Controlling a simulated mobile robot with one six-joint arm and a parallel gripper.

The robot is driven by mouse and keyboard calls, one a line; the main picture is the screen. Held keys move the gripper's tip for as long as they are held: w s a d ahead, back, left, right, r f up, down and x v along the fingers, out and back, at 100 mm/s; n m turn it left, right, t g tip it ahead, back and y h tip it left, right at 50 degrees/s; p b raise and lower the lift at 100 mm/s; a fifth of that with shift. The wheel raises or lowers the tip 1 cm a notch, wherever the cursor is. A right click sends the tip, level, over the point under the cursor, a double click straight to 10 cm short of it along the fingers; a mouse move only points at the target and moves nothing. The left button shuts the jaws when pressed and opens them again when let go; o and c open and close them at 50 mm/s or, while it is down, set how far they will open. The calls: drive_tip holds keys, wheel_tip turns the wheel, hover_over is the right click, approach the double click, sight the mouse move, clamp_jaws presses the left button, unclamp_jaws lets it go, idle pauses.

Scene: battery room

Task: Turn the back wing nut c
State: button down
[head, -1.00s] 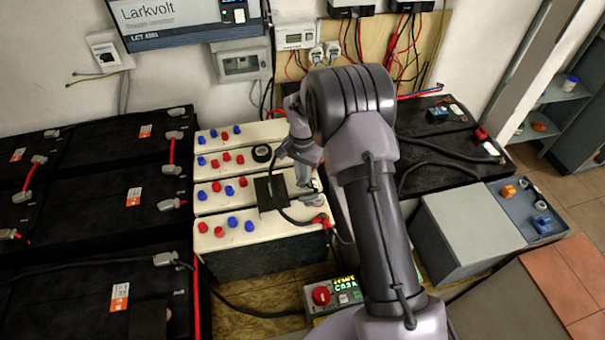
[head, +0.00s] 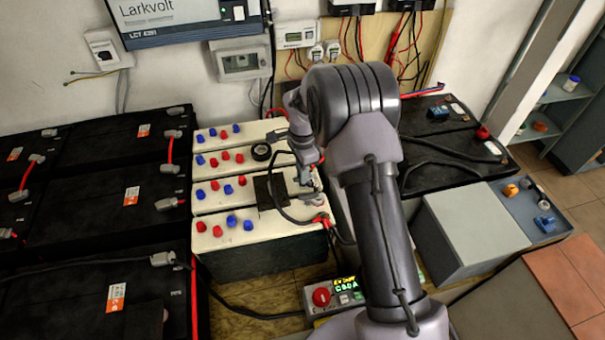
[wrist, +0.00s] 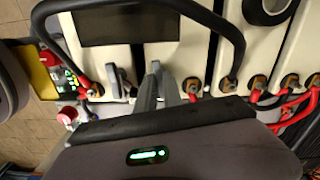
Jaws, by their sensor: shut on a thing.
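White batteries (head: 222,171) with red and blue caps stand in a row, their right ends carrying terminals. In the wrist view, brass-coloured terminal nuts (wrist: 228,85) line the battery edges, some with red cable ends. My gripper (wrist: 158,78) points at this terminal row and is shut on a small part there, seemingly a wing nut. In the head view my gripper (head: 304,168) is over the right ends of the middle batteries, partly covered by my arm.
A black tape roll (head: 261,152) lies on a battery behind. A control box with a red button (head: 321,297) stands in front. Black batteries (head: 120,195) fill the left.

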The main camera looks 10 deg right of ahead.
drive_tip(key=shift+m, duration=1)
drive_tip(key=c, duration=1.5)
unclamp_jaws()
wheel_tip(320, 180, up, 18)
drive_tip(key=p, duration=0.5)
drive_tip(key=shift+f+p, duration=0.25)
drive_tip(key=shift+p, duration=0.15)
